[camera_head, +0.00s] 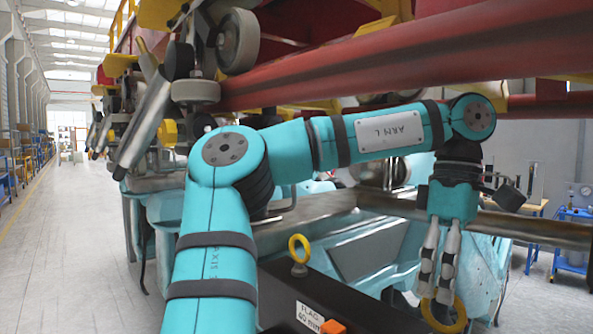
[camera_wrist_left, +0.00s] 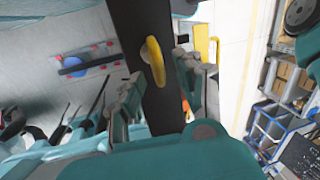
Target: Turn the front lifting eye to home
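Two yellow lifting eyes stand on a black beam (camera_head: 370,307). One eye (camera_head: 299,246) is upright at the beam's middle, on a grey base. The other eye (camera_head: 457,322) is at the lower right, partly covered by my left gripper (camera_head: 436,297). My left gripper points down over it with its fingers a little apart. In the left wrist view a yellow eye (camera_wrist_left: 153,62) shows on the black beam (camera_wrist_left: 140,22), between the open fingers. I cannot tell whether a finger touches it. My right gripper is not in view.
A red rail (camera_head: 400,57) with wheels (camera_head: 238,42) runs overhead, close above my left arm. A grey bar (camera_head: 520,228) passes behind the gripper. A white label (camera_head: 310,317) and an orange block (camera_head: 333,327) are on the beam. A blue cart (camera_head: 572,240) stands at right.

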